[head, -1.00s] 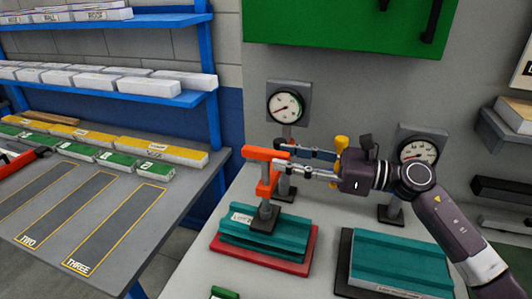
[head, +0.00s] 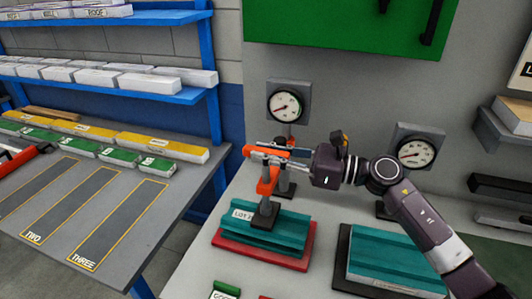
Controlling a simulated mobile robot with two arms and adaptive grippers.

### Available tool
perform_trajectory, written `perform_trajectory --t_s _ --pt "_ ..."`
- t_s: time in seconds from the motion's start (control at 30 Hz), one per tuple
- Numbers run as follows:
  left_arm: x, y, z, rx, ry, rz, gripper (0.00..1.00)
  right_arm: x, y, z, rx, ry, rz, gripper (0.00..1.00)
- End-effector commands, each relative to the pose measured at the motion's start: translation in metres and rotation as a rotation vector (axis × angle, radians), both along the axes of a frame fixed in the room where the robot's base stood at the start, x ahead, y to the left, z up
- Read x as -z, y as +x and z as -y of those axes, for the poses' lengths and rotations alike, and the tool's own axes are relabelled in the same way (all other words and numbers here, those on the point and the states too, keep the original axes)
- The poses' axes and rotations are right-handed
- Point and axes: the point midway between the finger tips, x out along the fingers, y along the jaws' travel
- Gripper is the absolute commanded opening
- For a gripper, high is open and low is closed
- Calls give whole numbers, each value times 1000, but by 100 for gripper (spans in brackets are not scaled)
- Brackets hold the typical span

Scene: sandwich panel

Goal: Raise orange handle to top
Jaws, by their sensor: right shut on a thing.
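The orange handle (head: 254,151) is at the top of an orange and grey press (head: 264,187), which stands on a teal panel over a red base. My right gripper (head: 272,149) reaches in from the right. Its fingers are shut on the handle at the upper end of the press and cover part of it. My left gripper is not in view.
Two round gauges (head: 286,106) (head: 414,152) stand behind the press. A second teal panel (head: 390,262) lies on a black base at the right. A green cabinet (head: 340,25) hangs above. A blue shelf and marked table (head: 150,225) are at the left.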

Motion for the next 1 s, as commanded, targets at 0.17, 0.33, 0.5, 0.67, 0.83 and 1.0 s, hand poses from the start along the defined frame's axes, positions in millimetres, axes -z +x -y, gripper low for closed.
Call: perform_trajectory --t_s 0.17,0.33,0.5,0.67,0.83,1.0 --pt "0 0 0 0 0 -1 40 0 0 0 1 0 0 0" --pt "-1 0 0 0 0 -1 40 -3 0 1 1 0 1 0" --pt "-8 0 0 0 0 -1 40 -28 1 1 2 1 6 0" --pt "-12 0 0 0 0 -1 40 -49 1 1 3 4 4 0" --pt "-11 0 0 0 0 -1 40 -50 1 1 4 8 5 0" --pt "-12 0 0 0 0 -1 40 -51 1 1 4 9 5 27"
